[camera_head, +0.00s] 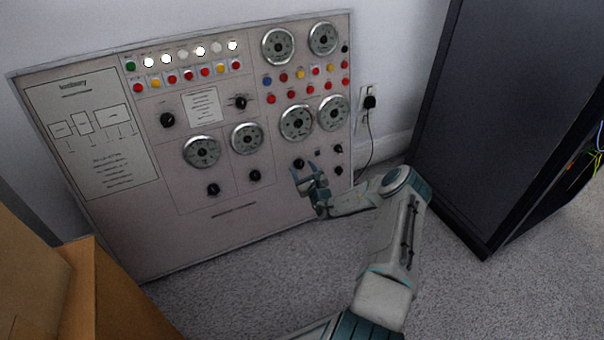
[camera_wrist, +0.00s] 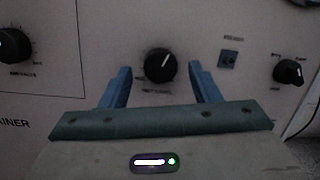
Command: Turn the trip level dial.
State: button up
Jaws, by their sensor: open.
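A round black dial (camera_wrist: 160,65) with a pale pointer line is on the pale panel in the wrist view. Its pointer tilts up and slightly right. The small label under it is too blurred to read surely as trip level. In the head view this dial (camera_head: 298,163) is low on the panel's right side. My gripper (camera_head: 303,170) is open and empty just in front of it. In the wrist view the two blue fingers of my gripper (camera_wrist: 159,72) stand left and right of the dial, apart from it. Depth to the panel is hard to tell.
The upright panel (camera_head: 110,235) carries several gauges, lamps and other dials. A black dial (camera_wrist: 13,45) lies left, a small switch (camera_wrist: 228,59) and another knob (camera_wrist: 289,72) right. A dark cabinet (camera_head: 500,100) stands right, cardboard boxes (camera_head: 100,290) at lower left.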

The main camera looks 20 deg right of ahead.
jog(key=shift+w, duration=0.35)
jog(key=c, duration=1)
jog(key=shift+r+n+p, duration=0.1)
jog(key=shift+n+p, duration=0.25)
jog(key=shift+n, duration=0.05)
jog(key=shift+n+y+p, duration=0.3)
jog(key=shift+n+p, duration=0.4)
jog(key=shift+n, duration=0.3)
jog(key=shift+d+n+y+p, duration=0.15)
jog(key=shift+n+y+p, duration=0.55)
jog(key=shift+n, duration=1.5)
